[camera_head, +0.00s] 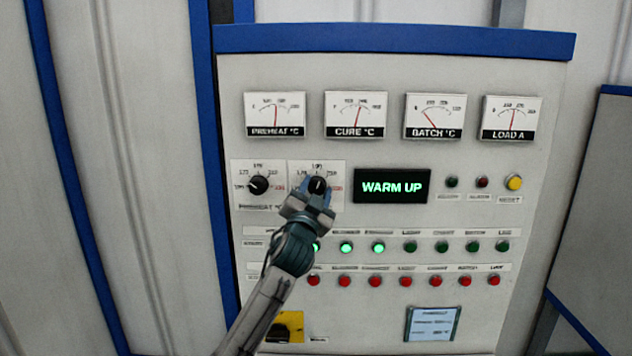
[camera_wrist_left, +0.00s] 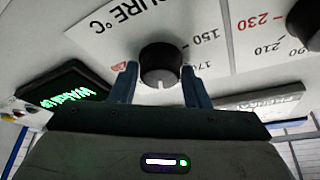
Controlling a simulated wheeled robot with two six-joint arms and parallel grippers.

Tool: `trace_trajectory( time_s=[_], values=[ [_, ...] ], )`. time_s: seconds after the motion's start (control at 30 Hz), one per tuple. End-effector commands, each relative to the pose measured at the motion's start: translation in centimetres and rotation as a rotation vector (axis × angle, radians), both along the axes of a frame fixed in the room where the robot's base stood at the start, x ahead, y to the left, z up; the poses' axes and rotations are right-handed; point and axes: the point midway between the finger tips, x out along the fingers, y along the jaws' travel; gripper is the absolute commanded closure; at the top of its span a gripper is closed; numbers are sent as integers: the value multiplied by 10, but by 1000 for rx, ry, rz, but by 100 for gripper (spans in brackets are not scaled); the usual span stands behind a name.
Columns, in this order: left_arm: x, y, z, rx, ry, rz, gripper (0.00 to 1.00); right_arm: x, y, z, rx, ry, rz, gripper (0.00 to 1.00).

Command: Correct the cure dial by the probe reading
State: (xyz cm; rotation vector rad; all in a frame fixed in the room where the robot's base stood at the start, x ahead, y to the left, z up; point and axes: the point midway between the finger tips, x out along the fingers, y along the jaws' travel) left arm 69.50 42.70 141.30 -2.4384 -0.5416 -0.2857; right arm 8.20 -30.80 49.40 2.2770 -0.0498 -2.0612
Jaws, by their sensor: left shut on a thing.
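The cure dial (camera_head: 318,184) is a black round knob with a white pointer mark on a white scale plate. The mark points about straight up in the head view. My left gripper (camera_head: 318,192) is shut on it; in the left wrist view its blue fingers stand on both sides of the knob (camera_wrist_left: 160,66). The gripper hides the lower part of the scale. The cure gauge (camera_head: 356,113) has its needle a little right of upright. The batch gauge (camera_head: 433,115) has its needle leaning left. A small placard (camera_head: 433,323) is too small to read. My right gripper is out of view.
The preheat dial (camera_head: 258,185) sits close left of the cure dial. A display (camera_head: 392,186) reads WARM UP on its right. Below are rows of green and red buttons, some green ones lit. A yellow-plated switch (camera_head: 287,327) is at the bottom left.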

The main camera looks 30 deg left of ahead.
Motion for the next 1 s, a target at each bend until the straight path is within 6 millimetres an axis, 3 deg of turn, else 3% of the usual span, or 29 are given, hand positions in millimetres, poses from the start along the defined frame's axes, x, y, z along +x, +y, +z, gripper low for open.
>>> trace_trajectory(
  time_s=[0.1,0.5,1.0],
  values=[
    [0,1,3,89,57,0,80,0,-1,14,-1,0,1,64],
    [0,1,0,329,203,0,80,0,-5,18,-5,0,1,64],
    [0,1,0,421,260,-1,80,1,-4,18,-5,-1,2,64]
  ],
)
